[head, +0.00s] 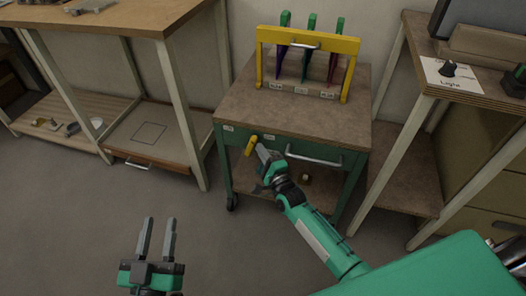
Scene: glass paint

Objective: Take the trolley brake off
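The trolley (222,151) is green with a brown top and stands in the middle of the head view. A short yellow lever (251,145) is on its front face, left of the metal handle; it looks like the brake. My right gripper (261,151) is at the lever, its fingertips at or just beside it. I cannot tell whether its fingers are closed on the lever. My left gripper (157,235) is open and empty above the floor at the lower left, well away from the trolley.
A yellow rack (350,47) with several green-topped tools stands on the trolley. A workbench (120,14) with a lower shelf is at left. A table (475,85) with a dial marked "Light" (449,69) is at right. The floor in front is clear.

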